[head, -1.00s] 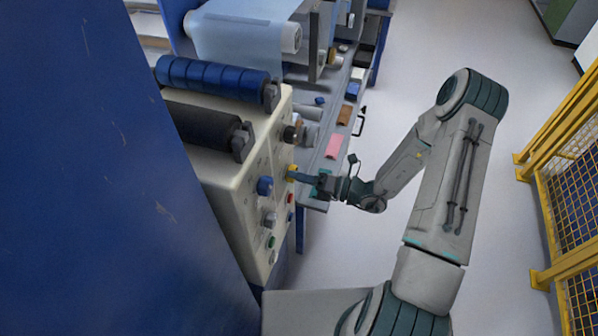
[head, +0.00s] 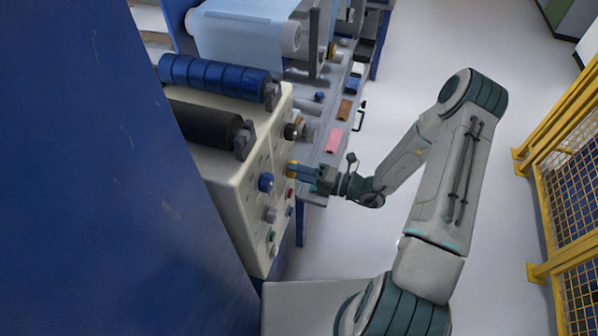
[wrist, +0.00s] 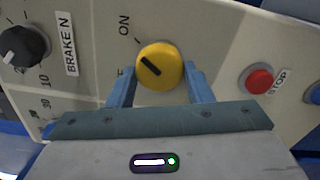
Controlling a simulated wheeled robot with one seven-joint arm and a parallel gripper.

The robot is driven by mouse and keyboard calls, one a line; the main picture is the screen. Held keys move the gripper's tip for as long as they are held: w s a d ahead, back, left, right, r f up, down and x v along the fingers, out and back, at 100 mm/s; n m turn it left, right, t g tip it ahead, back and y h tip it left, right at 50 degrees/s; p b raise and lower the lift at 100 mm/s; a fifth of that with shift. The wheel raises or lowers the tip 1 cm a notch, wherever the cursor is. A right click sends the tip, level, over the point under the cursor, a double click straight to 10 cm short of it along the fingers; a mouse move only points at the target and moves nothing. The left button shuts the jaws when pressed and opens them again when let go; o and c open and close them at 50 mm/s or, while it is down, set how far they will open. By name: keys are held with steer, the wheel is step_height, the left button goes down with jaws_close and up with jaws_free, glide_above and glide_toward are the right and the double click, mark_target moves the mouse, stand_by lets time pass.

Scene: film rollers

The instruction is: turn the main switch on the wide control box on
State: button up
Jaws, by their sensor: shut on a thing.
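The wide control box (head: 240,183) is cream, with a panel of knobs and buttons. Its yellow round knob (wrist: 160,66) has a black pointer mark and stands beside a printed "ON" label (wrist: 124,25). A second label, partly hidden by a finger, shows only an "F". The pointer points up and left, between the two labels. My gripper (wrist: 162,84) has its two blue fingers on either side of the yellow knob and is shut on it. In the head view my gripper (head: 302,171) reaches the panel from the right; the knob is mostly hidden there.
A black knob (wrist: 24,46) labelled "BRAKE N" is left of the yellow knob, and a red stop button (wrist: 258,79) is right. A blue knob (head: 265,182) is close by on the panel. A grey bench (head: 327,117) with small items lies behind. Open floor is at right.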

steer(key=o, duration=1)
steer(key=b+v, duration=0.3)
steer(key=v, duration=1)
steer(key=shift+d, duration=0.45)
steer(key=s+a+r+n+g+h, duration=0.4)
steer(key=s+r+n+g+h, duration=0.55)
steer(key=n, duration=0.95)
steer(key=s+d+r+n+t+h, duration=0.2)
steer(key=r+n+t+h, duration=0.1)
steer(key=r+n, duration=0.4)
steer(key=s+d+r+n+t+h, duration=0.2)
steer(key=r+n, duration=0.4)
steer(key=n, duration=0.5)
steer(key=shift+s+r+t+h, duration=0.4)
steer(key=shift+t+h, duration=0.45)
steer(key=shift+h, duration=0.4)
